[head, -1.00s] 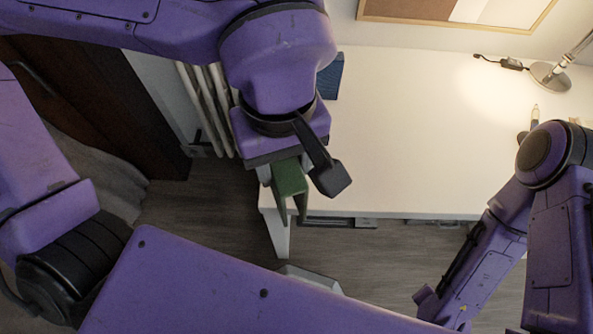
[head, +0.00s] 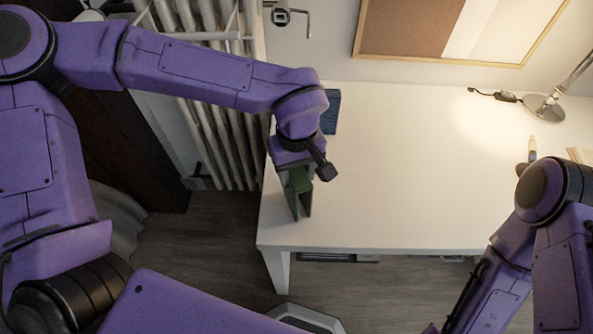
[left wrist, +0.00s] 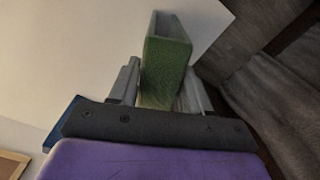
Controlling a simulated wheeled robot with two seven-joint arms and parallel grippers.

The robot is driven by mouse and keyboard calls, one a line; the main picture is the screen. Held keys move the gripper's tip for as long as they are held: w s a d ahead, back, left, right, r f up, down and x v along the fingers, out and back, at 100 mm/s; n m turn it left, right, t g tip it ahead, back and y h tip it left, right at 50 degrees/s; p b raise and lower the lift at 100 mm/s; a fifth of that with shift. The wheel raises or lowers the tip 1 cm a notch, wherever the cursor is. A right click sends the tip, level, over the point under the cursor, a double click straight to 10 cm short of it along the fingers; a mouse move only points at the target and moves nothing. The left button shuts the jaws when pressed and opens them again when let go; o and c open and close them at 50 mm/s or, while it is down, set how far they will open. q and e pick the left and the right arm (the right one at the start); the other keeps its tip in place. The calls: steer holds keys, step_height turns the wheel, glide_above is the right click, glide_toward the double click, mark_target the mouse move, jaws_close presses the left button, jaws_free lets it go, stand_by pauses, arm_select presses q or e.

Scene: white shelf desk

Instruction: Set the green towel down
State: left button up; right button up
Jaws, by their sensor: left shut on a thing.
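The green towel (head: 301,192) is a folded, boxy green piece hanging below my left gripper (head: 298,188) in the head view. It is over the left end of the white desk (head: 400,190); I cannot tell whether its lower edge touches the top. In the left wrist view the towel (left wrist: 166,62) stands between the two grey fingers of my left gripper (left wrist: 158,88), which is shut on it. My right arm is at the right of the head view, but its gripper is not seen.
A blue object (head: 331,111) lies on the desk just behind my left gripper. A lamp (head: 545,107) and a pen-like item (head: 532,148) are at the desk's far right. The desk's middle is clear. A radiator (head: 225,130) stands left of the desk.

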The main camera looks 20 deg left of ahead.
arm_select(q)
steer(key=o, duration=0.9)
steer(key=shift+f, duration=0.1)
steer(key=shift+c, duration=0.2)
steer(key=shift+r, duration=0.4)
step_height(320, 180, up, 12)
steer(key=p, duration=0.1)
steer(key=shift+f, duration=0.2)
steer(key=shift+p, duration=0.3)
